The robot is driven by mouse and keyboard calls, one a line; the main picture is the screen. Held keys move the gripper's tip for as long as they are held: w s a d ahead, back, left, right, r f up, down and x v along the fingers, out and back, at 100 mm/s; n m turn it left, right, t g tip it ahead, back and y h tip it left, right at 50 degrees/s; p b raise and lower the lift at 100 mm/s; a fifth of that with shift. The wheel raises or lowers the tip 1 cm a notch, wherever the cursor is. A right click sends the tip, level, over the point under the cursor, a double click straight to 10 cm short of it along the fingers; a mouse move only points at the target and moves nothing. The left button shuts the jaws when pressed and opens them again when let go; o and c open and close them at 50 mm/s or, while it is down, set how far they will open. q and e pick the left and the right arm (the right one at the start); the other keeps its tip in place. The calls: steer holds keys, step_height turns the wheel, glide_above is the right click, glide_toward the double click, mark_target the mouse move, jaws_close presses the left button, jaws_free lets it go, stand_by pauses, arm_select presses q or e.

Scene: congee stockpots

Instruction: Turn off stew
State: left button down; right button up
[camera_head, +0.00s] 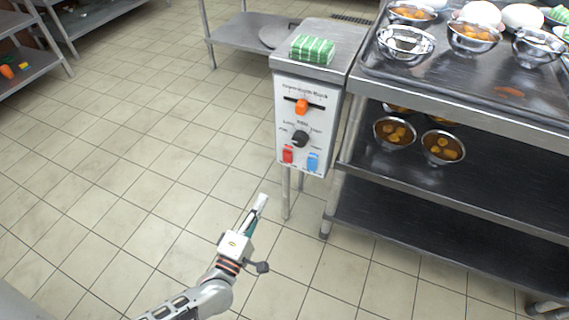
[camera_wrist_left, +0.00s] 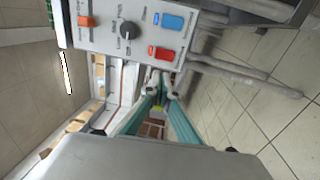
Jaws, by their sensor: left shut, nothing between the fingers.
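A white control panel (camera_head: 288,95) is on the front of a metal stand. It carries an orange slider (camera_head: 301,106), a black round knob (camera_head: 299,139), a red switch (camera_head: 287,154) and a blue switch (camera_head: 312,161). My left gripper (camera_head: 262,199) is shut and empty, below and in front of the panel, apart from it. In the left wrist view the gripper's fingers (camera_wrist_left: 160,88) point toward the panel's lower edge, near the red switch (camera_wrist_left: 164,54); the blue switch (camera_wrist_left: 172,21), knob (camera_wrist_left: 127,30) and slider (camera_wrist_left: 87,21) also show. My right gripper is not in view.
A green-and-white striped block (camera_head: 312,48) lies on top of the stand. At right, a metal shelf cart (camera_head: 445,105) holds bowls of food on its upper levels. A low metal shelf (camera_head: 240,32) stands behind. The tiled floor left of the panel is clear.

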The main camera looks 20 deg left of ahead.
arm_select(q)
steer(key=shift+r, duration=0.15)
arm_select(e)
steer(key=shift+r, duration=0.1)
arm_select(q)
steer(key=shift+w, duration=0.2)
steer(key=b, duration=0.2)
glide_toward(286, 155)
steer(key=w, duration=0.5)
steer(key=shift+w, duration=0.1)
steer(key=shift+w+r, duration=0.1)
steer(key=shift+w, duration=0.25)
steer(key=shift+w+r, duration=0.25)
steer(key=shift+w, duration=0.2)
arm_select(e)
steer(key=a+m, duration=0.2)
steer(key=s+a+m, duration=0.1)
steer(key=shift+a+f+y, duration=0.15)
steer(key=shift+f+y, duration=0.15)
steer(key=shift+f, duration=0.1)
